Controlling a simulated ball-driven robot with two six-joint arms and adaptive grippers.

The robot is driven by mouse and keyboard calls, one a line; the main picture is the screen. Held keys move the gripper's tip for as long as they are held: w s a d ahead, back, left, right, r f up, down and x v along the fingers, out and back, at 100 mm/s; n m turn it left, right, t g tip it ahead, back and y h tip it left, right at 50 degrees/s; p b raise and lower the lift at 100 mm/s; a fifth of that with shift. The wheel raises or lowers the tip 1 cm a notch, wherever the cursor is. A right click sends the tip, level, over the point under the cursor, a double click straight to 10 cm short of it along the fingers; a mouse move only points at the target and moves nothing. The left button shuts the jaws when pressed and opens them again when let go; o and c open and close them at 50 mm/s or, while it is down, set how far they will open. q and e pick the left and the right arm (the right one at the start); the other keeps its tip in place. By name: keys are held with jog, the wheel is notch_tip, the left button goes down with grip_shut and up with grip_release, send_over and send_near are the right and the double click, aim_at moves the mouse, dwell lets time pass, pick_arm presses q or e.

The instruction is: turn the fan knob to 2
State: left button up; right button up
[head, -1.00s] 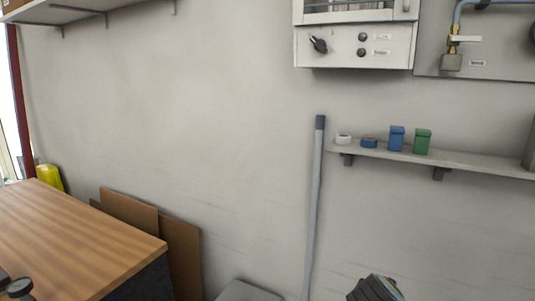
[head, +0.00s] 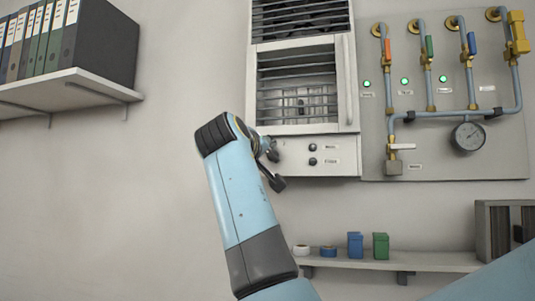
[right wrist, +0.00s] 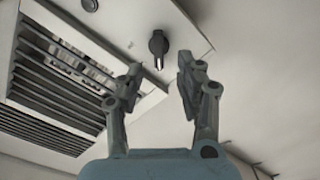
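The fan knob (right wrist: 158,45) is dark, with a pale mark on its end, and sits on a light panel in the right wrist view. In the head view my right gripper (head: 273,166) is in front of the left part of the white control panel (head: 343,166) and hides the knob. In the right wrist view the same gripper (right wrist: 159,76) is open and empty, its two fingers spread on either side below the knob, apart from it. The numbers around the knob are not legible. My left gripper is not in view.
The ventilation unit (head: 300,88) with slatted grilles is above the panel. A pipe board (head: 440,150) with valves and a gauge (head: 468,137) is on the right. A small shelf (head: 440,262) is below, and a binder shelf (head: 75,88) is at upper left.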

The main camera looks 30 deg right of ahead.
aim_at(271, 156)
jog(key=p+x, duration=0.1)
jog(key=x, duration=0.4)
jog(key=shift+s+d+r+p, duration=0.1)
jog(key=shift+s+r+p, duration=0.05)
jog(key=shift+p, duration=0.15)
jog(key=shift+w+d+f, duration=0.2)
jog(key=shift+w+d, duration=0.35)
grip_shut()
